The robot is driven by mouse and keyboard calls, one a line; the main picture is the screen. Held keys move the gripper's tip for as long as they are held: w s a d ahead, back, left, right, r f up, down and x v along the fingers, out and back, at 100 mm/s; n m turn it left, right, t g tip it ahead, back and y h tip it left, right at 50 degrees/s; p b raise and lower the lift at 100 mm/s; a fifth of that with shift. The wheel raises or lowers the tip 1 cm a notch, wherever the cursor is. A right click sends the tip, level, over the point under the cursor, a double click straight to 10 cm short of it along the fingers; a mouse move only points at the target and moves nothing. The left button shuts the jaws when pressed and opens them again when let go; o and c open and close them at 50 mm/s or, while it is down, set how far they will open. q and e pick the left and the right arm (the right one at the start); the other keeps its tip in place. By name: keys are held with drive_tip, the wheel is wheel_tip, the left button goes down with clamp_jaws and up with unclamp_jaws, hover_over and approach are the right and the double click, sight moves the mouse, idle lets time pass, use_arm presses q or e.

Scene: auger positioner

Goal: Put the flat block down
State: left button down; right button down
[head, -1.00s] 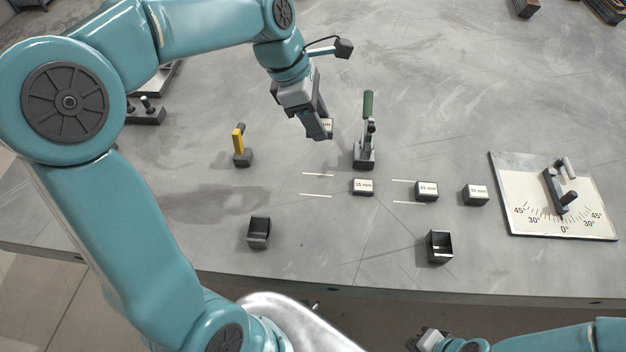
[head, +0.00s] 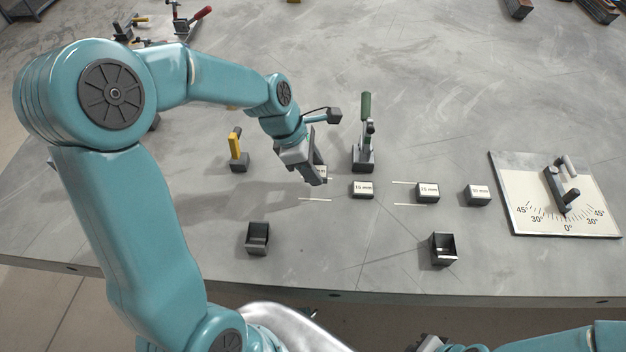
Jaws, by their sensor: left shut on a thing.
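My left gripper (head: 316,178) is shut on the flat block (head: 322,170), which is mostly hidden between its fingers. The gripper is low over the table, between two short white lines (head: 315,199), just left of the block marked 15 mm (head: 363,189). I cannot tell whether the held block touches the table. My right gripper (head: 428,343) is only partly in view at the bottom edge, and its fingers cannot be made out.
Blocks marked 25 mm (head: 427,191) and 30 mm (head: 477,195) stand to the right. A green-handled clamp (head: 364,145) stands just behind. A yellow-handled tool (head: 237,150), two open dark boxes (head: 258,238) (head: 443,249) and an angle plate (head: 527,209) are around.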

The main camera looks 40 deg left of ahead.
sight(313, 188)
use_arm(q)
wheel_tip(313, 188, down, 5)
drive_tip(key=shift+r+b, duration=0.1)
drive_tip(key=shift+b, duration=0.25)
drive_tip(key=shift+f, duration=0.2)
drive_tip(key=c, duration=0.6)
unclamp_jaws()
drive_tip(key=shift+r, duration=0.1)
